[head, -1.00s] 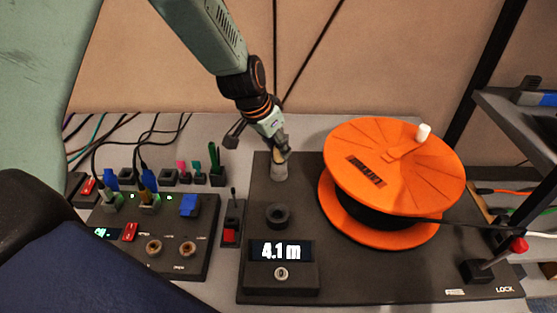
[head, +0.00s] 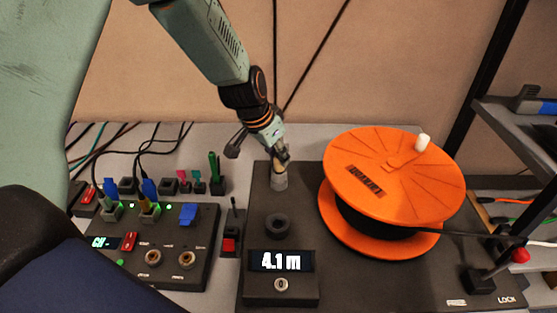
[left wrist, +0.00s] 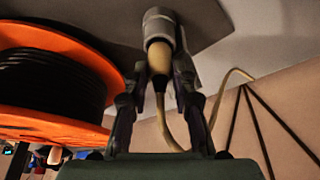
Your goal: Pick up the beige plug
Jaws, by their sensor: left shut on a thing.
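The beige plug (left wrist: 160,57) shows in the left wrist view, its nose in a grey round socket (left wrist: 158,22) and a beige cable (left wrist: 168,128) running from its back. My left gripper (left wrist: 160,82) has one finger on each side of the plug and is shut on it. In the head view the left gripper (head: 281,157) points down just above the grey socket (head: 279,182) on the dark panel, and its fingers mostly hide the plug. The right gripper is not in view.
An orange cable reel (head: 385,180) stands close to the right of the socket. A black ring (head: 277,225) and a 4.1 m display (head: 281,262) lie in front. A box with coloured plugs (head: 165,245) is at left. A shelf rack (head: 520,125) stands at right.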

